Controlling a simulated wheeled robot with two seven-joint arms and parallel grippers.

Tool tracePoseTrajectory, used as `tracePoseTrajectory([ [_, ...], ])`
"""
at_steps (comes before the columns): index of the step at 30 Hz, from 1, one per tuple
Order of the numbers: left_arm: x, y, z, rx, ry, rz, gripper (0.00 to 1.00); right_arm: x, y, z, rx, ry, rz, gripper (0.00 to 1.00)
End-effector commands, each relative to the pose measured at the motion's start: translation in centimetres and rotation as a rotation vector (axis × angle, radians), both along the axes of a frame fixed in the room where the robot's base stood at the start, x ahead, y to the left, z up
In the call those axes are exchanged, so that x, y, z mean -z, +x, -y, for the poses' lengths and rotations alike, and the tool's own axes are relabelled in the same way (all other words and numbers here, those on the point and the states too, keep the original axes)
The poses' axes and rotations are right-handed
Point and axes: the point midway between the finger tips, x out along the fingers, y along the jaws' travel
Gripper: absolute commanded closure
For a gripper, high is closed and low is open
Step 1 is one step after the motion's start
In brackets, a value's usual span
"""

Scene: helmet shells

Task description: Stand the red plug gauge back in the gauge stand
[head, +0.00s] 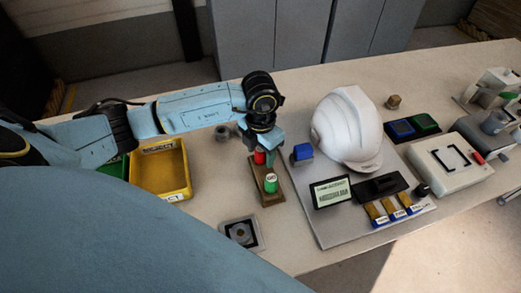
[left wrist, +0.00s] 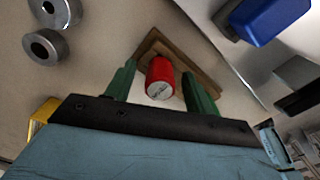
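The red plug gauge (head: 259,157) is upright at the far end of the wooden gauge stand (head: 266,202); whether it is fully seated cannot be told. A green plug gauge (head: 270,183) stands at the near end. My left gripper (head: 267,154) is over the stand's far end. In the left wrist view, its green fingers (left wrist: 159,78) are on either side of the red gauge (left wrist: 160,77), with a visible gap at each side, so it is open around it. The wooden stand (left wrist: 150,45) shows behind the gauge. My right gripper is not in view.
A yellow bin (head: 160,172) stands left, and a grey square fixture (head: 240,233) lies nearer. A grey ring (head: 222,133) is behind the stand. To the right is a board with a white helmet (head: 346,130), a blue block (head: 303,152) and a label display (head: 331,191).

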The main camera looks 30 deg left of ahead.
Motion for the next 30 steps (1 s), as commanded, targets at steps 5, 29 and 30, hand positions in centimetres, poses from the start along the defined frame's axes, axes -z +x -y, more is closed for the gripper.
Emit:
tracePoseTrajectory([
  [5, 0.0, 0.0, 0.0, 0.000, 0.000, 0.000, 0.46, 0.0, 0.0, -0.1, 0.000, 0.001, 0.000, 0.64],
  [29, -12.7, 0.0, 0.0, 0.000, 0.000, 0.002, 0.46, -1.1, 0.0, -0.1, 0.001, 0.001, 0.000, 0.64],
  [30, -13.0, 0.0, 0.0, -0.001, 0.000, 0.001, 0.46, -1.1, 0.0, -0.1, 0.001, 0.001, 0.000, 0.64],
])
